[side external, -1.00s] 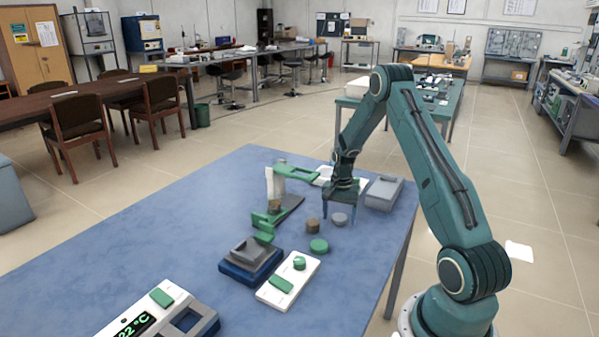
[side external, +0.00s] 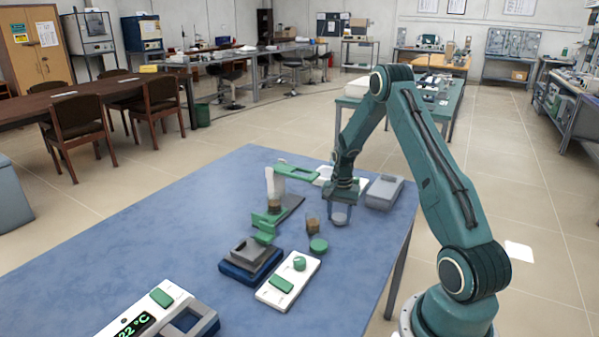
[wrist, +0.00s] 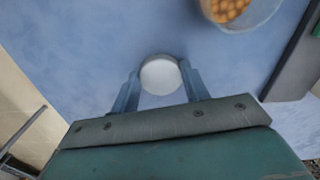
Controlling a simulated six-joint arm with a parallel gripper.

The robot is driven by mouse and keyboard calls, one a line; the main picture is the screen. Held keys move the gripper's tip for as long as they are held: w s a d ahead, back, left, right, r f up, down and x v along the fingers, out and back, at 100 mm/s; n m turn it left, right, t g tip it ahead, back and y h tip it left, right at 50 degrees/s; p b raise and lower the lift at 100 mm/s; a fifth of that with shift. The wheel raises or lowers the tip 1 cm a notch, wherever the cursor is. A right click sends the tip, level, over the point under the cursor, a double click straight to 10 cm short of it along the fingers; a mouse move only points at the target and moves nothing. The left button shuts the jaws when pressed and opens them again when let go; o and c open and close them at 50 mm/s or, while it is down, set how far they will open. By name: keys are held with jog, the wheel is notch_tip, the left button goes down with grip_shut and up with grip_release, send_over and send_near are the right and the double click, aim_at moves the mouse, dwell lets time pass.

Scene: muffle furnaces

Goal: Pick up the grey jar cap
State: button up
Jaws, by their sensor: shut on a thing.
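The grey jar cap (side external: 340,219) is a small round disc at the far right part of the blue table. My gripper (side external: 340,214) points down over it, with a finger on each side, shut on the cap. In the wrist view the cap (wrist: 161,75) shows as a pale disc between the two blue-grey fingertips (wrist: 160,80). I cannot tell any gap between the cap and the table.
A clear jar with brown-orange contents (side external: 313,226) stands just left of the cap; its pellets show in the wrist view (wrist: 228,8). A green disc (side external: 318,245) lies nearer the camera. A grey box (side external: 384,192) sits right of my gripper.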

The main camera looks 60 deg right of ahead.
aim_at(339, 217)
jog(key=shift+r, duration=0.15)
notch_tip(339, 217, up, 20)
dwell(0.6)
jog(key=shift+f, duration=0.2)
jog(key=w+a+f+n, duration=0.2)
jog(key=w+a+n, duration=0.1)
jog(key=w, duration=0.6)
jog(key=w+a+f+n, duration=0.2)
jog(key=w+a+n, duration=0.1)
jog(key=w, duration=0.7)
jog(key=shift+w+a+f, duration=0.3)
jog(key=shift+a+f, duration=0.05)
jog(key=shift+a, duration=0.45)
jog(key=shift+f, duration=0.15)
jog(key=shift+f, duration=2.7)
jog(key=shift+f, duration=1)
